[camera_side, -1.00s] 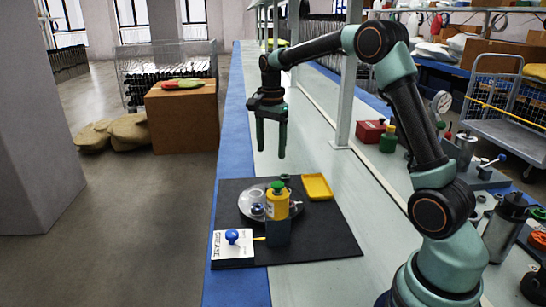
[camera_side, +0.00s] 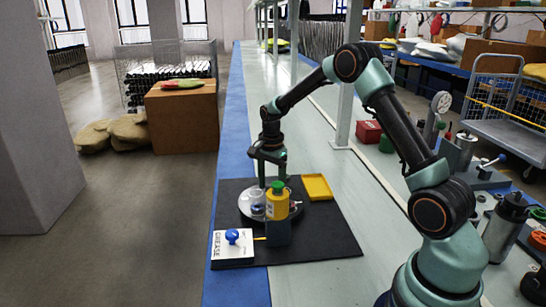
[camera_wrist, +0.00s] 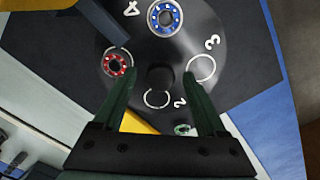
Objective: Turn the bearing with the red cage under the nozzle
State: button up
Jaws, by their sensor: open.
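The round grey turntable (camera_wrist: 215,35) carries the red-cage bearing (camera_wrist: 117,65) at its left and the blue-cage bearing (camera_wrist: 165,17) at its top in the wrist view. Empty white rings show near the numbers 3 and 2. My gripper (camera_wrist: 160,74) is open, one finger on each side of the dark centre knob (camera_wrist: 160,78); I cannot tell if they touch it. A dark arm, perhaps the nozzle (camera_wrist: 117,42), ends just above the red-cage bearing. In the side view my gripper (camera_side: 271,172) is low over the turntable (camera_side: 246,208), behind the yellow bottle (camera_side: 278,204), which hides part of it.
A yellow tray (camera_side: 317,187) lies on the black mat (camera_side: 335,240). A GREASE sign (camera_side: 232,254) and a blue ball knob (camera_side: 232,236) stand at front left. A green-ringed part (camera_wrist: 184,129) lies off the disc. The mat's right side is clear.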

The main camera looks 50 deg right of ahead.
jog(key=shift+f, duration=0.1)
grip_shut()
dwell(1.4)
